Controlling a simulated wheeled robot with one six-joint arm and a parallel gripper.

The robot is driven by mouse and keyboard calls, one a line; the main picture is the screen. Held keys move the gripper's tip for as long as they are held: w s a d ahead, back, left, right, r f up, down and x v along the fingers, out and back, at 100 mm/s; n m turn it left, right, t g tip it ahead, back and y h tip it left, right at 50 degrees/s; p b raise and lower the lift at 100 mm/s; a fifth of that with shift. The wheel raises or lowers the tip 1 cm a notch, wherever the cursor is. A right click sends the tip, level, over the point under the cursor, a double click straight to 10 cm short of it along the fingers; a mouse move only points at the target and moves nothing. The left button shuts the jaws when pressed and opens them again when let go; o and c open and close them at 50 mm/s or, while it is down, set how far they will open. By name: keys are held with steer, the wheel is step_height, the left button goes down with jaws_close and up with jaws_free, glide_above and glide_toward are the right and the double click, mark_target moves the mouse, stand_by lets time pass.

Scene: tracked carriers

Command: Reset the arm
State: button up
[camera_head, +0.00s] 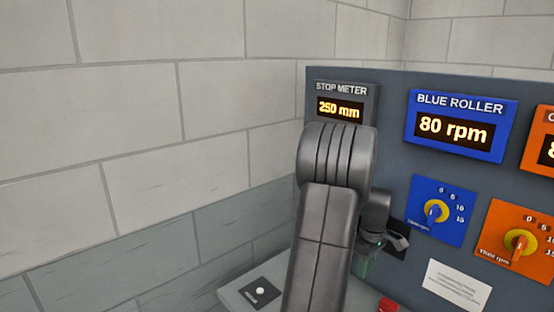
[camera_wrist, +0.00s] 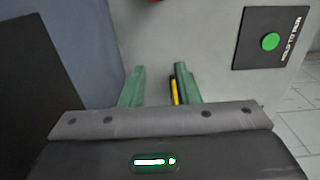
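My arm rises through the middle of the head view and bends in front of a dark control panel (camera_head: 390,90). My gripper (camera_wrist: 158,70) shows in the wrist view with its two green fingers apart and a pale grey surface seen between them. A narrow yellow strip shows along the inner side of the right finger; I cannot tell what it belongs to. No held object is visible. In the head view the gripper is mostly hidden behind my arm, with only a bit of green showing.
The panel has a stop meter (camera_head: 341,103) reading 250 mm, a blue roller display (camera_head: 456,125) reading 80 rpm, a blue dial (camera_head: 436,211) and an orange dial (camera_head: 520,243). A green hold-to-run button (camera_wrist: 270,41) is at the wrist view's right. A brick wall (camera_head: 120,120) stands left.

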steer(key=f, duration=0.4)
steer(key=f+p, duration=0.1)
steer(key=f, duration=0.3)
steer(key=shift+s+f, duration=0.2)
steer(key=shift+f, duration=0.05)
